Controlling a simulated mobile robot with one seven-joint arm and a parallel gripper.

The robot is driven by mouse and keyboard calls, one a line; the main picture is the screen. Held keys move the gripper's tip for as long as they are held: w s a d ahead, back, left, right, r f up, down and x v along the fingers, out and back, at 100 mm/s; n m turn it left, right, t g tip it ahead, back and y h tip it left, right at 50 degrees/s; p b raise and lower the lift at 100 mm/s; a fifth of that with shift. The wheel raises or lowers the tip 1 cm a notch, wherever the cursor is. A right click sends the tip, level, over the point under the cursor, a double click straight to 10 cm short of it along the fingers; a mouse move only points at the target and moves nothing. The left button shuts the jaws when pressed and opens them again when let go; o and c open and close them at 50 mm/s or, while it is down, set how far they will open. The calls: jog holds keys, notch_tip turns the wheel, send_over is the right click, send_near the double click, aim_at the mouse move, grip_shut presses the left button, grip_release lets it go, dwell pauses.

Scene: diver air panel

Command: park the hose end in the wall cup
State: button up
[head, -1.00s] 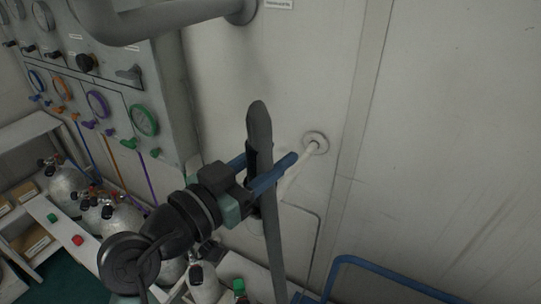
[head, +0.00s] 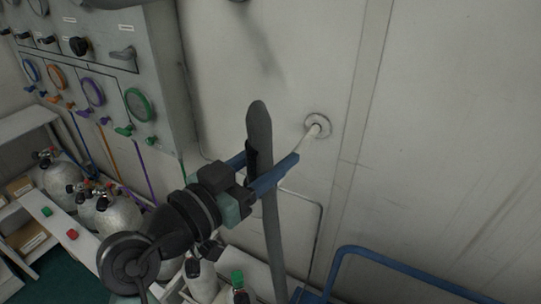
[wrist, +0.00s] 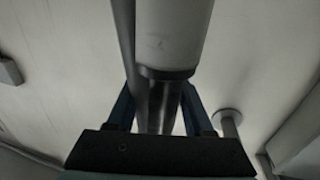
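The hose end (head: 259,125) is a dark grey rod with a rounded top. It stands nearly upright between the blue fingers of my gripper (head: 268,172), and its lower length runs down out of the picture.
A gauge panel (head: 165,85) with coloured knobs is on the left. Gas cylinders (head: 120,215) and a white bench (head: 55,220) stand below it. A blue rail (head: 400,265) is at lower right. The wall at right is bare.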

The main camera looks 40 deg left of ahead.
jog(key=o, duration=0.3)
jog(key=shift+o, duration=0.2)
jog(key=s+b, duration=0.4)
jog(key=s, duration=0.9)
jog(key=shift+d, duration=0.2)
